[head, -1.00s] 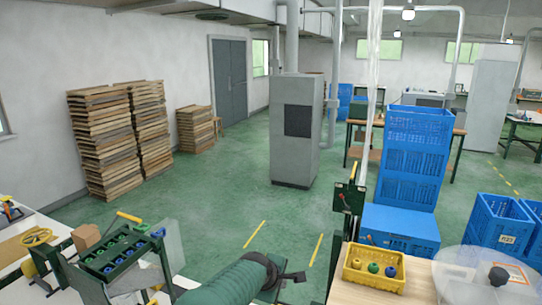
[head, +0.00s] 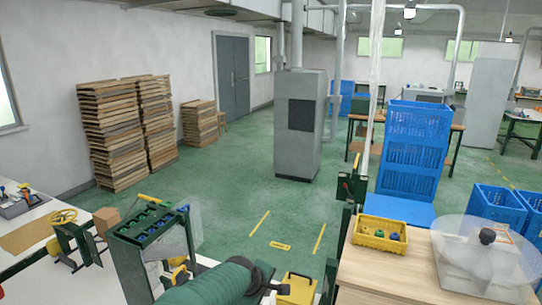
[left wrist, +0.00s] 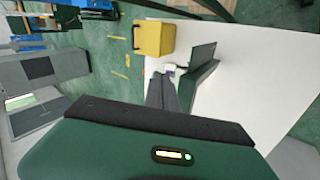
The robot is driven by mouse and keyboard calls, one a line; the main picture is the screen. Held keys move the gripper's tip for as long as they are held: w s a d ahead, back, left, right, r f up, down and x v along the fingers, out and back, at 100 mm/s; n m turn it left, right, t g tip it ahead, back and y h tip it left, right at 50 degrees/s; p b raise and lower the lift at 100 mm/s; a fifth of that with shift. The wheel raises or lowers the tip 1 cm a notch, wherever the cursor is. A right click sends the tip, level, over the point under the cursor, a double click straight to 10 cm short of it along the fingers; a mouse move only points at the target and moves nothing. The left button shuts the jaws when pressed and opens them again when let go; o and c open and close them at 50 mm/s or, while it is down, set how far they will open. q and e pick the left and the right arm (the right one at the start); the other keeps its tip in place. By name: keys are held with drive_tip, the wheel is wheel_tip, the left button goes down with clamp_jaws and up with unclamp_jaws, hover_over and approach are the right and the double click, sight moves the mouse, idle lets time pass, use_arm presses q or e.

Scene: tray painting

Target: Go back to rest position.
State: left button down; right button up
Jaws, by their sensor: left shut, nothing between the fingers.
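My left arm, in a green sleeve, comes in at the bottom of the head view. Its dark left gripper (head: 276,288) is low in the frame, beside a yellow box (head: 297,289) and apart from the stacked goods. In the left wrist view the gripper's dark fingers (left wrist: 166,84) are together with nothing held. The yellow box (left wrist: 153,38) stands beyond them on a white surface (left wrist: 228,66). My right gripper does not show in either view.
A green rack (head: 150,225) stands left of my arm, near a white bench (head: 30,238). At right, a wooden table (head: 395,268) carries a yellow tray (head: 379,236) of coloured items and a clear dome (head: 485,255). Green floor (head: 235,195) lies open ahead.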

use_arm(q)
drive_tip(key=s+a+f+m+g+y+b, duration=0.1)
drive_tip(key=s+a+f+m, duration=0.3)
drive_tip(key=s, duration=0.5)
drive_tip(key=s+a+f+m+g+b, duration=0.1)
drive_tip(key=s+a+f+m+b, duration=0.3)
drive_tip(key=s+a+f, duration=0.3)
drive_tip(key=s+a+f+m+g+y+b, duration=0.1)
drive_tip(key=s+a+f, duration=0.5)
drive_tip(key=s, duration=0.7)
drive_tip(key=m+g+b, duration=0.1)
drive_tip(key=m+b, duration=0.1)
drive_tip(key=shift+s+a+f+m+y, duration=0.2)
drive_tip(key=shift+a+f+m+y, duration=0.1)
drive_tip(key=shift+m, duration=0.1)
drive_tip(key=shift+a, duration=0.25)
drive_tip(key=shift+d, duration=0.15)
